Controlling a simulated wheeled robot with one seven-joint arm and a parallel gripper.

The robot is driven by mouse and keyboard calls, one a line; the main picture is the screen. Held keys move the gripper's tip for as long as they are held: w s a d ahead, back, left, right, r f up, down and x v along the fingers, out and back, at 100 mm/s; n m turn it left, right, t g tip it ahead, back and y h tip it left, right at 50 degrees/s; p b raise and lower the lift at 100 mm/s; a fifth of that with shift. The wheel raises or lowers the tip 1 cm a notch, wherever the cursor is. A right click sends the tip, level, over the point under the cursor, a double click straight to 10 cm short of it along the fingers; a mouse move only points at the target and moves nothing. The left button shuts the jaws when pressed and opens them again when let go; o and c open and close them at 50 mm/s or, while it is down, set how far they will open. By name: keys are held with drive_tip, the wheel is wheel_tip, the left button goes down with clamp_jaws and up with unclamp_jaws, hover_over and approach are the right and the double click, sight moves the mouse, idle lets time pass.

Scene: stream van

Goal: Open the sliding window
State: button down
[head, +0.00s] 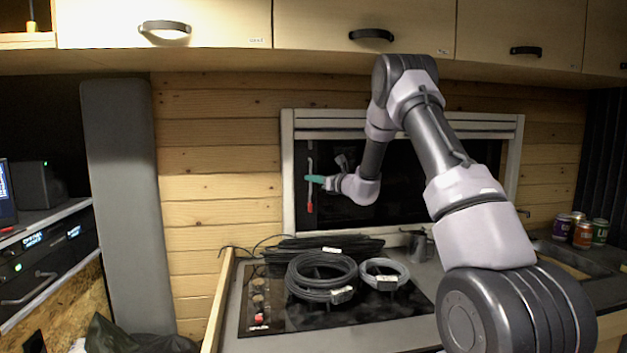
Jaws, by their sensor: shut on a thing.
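The sliding window (289,172) is set in the wood-plank wall, with a pale frame and dark glass. A slim upright handle (310,160) with a red lower part stands near its left side. My gripper (311,180) reaches in from the right, with teal fingers at the handle's middle. The fingers are shut on the handle; they look small here, and the exact contact is hard to make out. My arm covers part of the right side of the glass. I see no clear gap at the window's left edge.
Below the window, coiled cables (322,290) lie on a black cooktop (375,335). A grey metal jug (419,246) stands behind them. Several cans (582,235) stand at the right by a sink. Overhead cabinets (365,14) run along the top. A grey upright panel (122,200) stands left.

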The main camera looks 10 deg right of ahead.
drive_tip(key=shift+d, duration=0.1)
drive_tip(key=d, duration=2.3)
drive_tip(key=shift+d, duration=0.35)
drive_tip(key=c, duration=0.9)
unclamp_jaws()
drive_tip(key=shift+c, duration=0.2)
drive_tip(key=v, duration=1)
drive_tip(key=shift+s+d, duration=0.2)
drive_tip(key=shift+s, duration=0.15)
